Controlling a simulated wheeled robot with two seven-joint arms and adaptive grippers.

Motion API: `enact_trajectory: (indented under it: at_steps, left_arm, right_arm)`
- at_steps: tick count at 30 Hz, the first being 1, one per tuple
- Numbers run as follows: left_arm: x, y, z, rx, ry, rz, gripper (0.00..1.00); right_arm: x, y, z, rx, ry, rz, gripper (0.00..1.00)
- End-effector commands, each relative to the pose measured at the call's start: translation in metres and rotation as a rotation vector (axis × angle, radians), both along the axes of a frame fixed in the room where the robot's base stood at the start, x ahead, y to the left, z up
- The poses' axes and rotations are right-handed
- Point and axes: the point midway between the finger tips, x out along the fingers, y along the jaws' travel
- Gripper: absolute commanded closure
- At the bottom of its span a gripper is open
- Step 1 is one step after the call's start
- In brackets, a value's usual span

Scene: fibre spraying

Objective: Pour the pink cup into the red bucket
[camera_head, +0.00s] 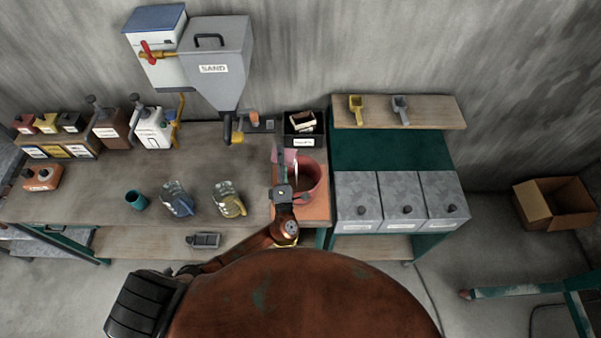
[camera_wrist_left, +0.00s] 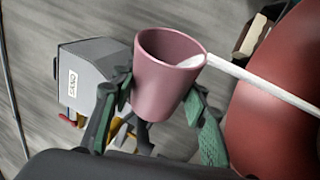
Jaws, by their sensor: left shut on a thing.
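My left gripper (camera_wrist_left: 165,125) is shut on the pink cup (camera_wrist_left: 165,80), with one green-padded finger on each side of it. In the head view, the gripper (camera_head: 285,165) is at the left rim of the red bucket (camera_head: 313,185), and the pink cup (camera_head: 290,156) shows partly behind it. In the left wrist view, a white band that looks like a stream leads from the cup's rim across to the red bucket (camera_wrist_left: 285,75). The cup looks tilted toward the bucket. The bottom of the bucket is hard to see. My right gripper is not in view.
The sand hopper (camera_head: 213,70) hangs on the wall left of the bucket. A black box (camera_head: 304,128) stands just behind the bucket. Lidded grey bins (camera_head: 405,200) are at the right.

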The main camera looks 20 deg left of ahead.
Motion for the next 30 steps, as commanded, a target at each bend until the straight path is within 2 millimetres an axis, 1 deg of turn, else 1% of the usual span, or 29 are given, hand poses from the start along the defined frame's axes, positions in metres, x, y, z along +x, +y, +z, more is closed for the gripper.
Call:
enact_trajectory:
  at_steps: [30]
  left_arm:
    - [0.0001, -0.0039, 0.0061, 0.114, -0.002, 0.0, 0.83]
  right_arm:
    - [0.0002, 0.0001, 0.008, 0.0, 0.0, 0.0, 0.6]
